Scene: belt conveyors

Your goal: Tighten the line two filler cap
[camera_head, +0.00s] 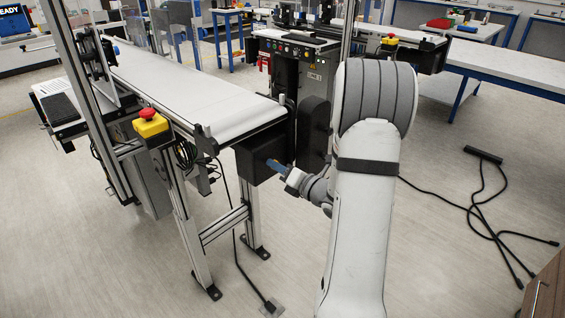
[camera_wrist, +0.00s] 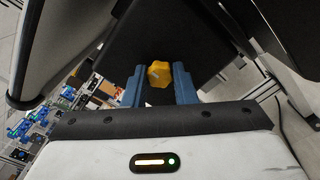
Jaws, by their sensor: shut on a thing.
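A yellow lobed cap (camera_wrist: 159,73) shows in the wrist view against a black housing. My gripper (camera_wrist: 158,82) has its two blue fingers on either side of the cap and is shut on it. In the head view my gripper (camera_head: 275,164) reaches the black box (camera_head: 262,150) at the near end of the white belt conveyor. The cap itself is hidden there behind the fingers. I cannot tell how far the cap is turned.
The white conveyor belt (camera_head: 190,90) runs away to the upper left. A red emergency stop on a yellow box (camera_head: 149,123) sits on its near side. A dark control cabinet (camera_head: 313,85) stands behind. Black cables (camera_head: 475,205) lie on the floor at the right.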

